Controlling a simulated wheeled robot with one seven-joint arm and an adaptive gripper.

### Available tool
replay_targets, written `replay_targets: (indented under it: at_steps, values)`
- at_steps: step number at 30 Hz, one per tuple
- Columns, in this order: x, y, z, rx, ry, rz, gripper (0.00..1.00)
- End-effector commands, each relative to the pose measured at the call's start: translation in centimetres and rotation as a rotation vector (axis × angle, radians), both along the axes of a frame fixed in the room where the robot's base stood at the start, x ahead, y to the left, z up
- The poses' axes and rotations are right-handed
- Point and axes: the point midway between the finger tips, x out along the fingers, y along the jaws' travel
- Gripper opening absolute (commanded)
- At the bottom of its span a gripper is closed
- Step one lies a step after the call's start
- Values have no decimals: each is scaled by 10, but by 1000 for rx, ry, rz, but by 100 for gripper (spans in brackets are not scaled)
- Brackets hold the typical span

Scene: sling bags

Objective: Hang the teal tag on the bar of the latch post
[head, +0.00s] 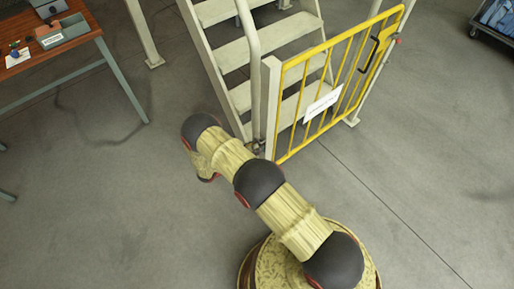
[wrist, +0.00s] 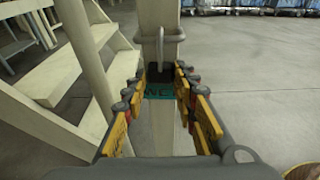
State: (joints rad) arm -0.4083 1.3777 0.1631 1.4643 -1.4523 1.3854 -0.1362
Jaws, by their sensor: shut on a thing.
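The teal tag (wrist: 160,91) is pinched between the fingertips of my gripper (wrist: 160,76), with pale lettering partly visible. A dark block and a grey hook (wrist: 161,48) rise above it. The cream latch post (wrist: 161,15) stands straight ahead; it seems to be the pale post (head: 269,100) at the gate's near end in the head view. Its bar (wrist: 177,38) crosses the post's face. The hook overlaps the bar in the picture; I cannot tell whether it is around it or just in front. In the head view my arm hides most of the gripper and tag.
Pale stairs (head: 247,52) rise behind the post, and they are close on the left in the wrist view (wrist: 70,68). A yellow gate (head: 330,85) runs rightward from the post. A wooden-topped table (head: 60,48) stands far left.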

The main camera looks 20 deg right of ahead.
Motion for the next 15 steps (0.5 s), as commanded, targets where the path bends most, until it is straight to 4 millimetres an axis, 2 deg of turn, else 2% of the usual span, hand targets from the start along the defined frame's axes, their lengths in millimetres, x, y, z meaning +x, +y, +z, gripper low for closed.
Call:
replay_targets:
  at_steps: [7, 15]
  values:
    - [-3, -5, -3, -1, 6, -7, 0]
    - [-3, -5, -3, -1, 6, -7, 0]
